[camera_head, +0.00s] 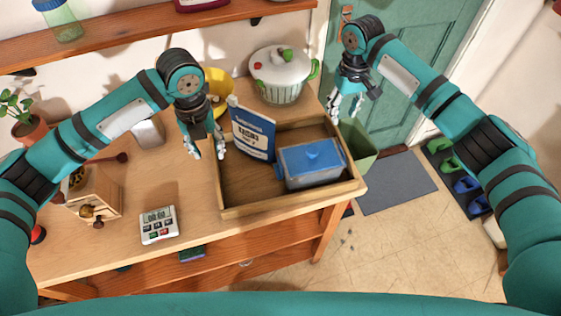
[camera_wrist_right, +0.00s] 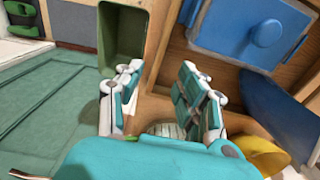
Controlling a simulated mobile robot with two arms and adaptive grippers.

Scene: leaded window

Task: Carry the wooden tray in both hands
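The wooden tray (camera_head: 290,202) stands on the table near its right end. It holds an upright blue-and-white packet (camera_head: 253,136) and a lidded blue box (camera_head: 312,164). My left gripper (camera_head: 208,151) is open, fingers pointing down, by the tray's back left corner; I cannot tell whether it touches the tray. My right gripper (camera_head: 346,106) is open beyond the tray's back right corner, seemingly apart from it. In the right wrist view its fingers (camera_wrist_right: 160,98) are spread with nothing gripped, and the blue box (camera_wrist_right: 243,32) shows above them.
A white lidded pot (camera_head: 280,78) and a yellow bowl (camera_head: 218,84) stand behind the tray. A green bin (camera_head: 358,146) is close to its right side.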

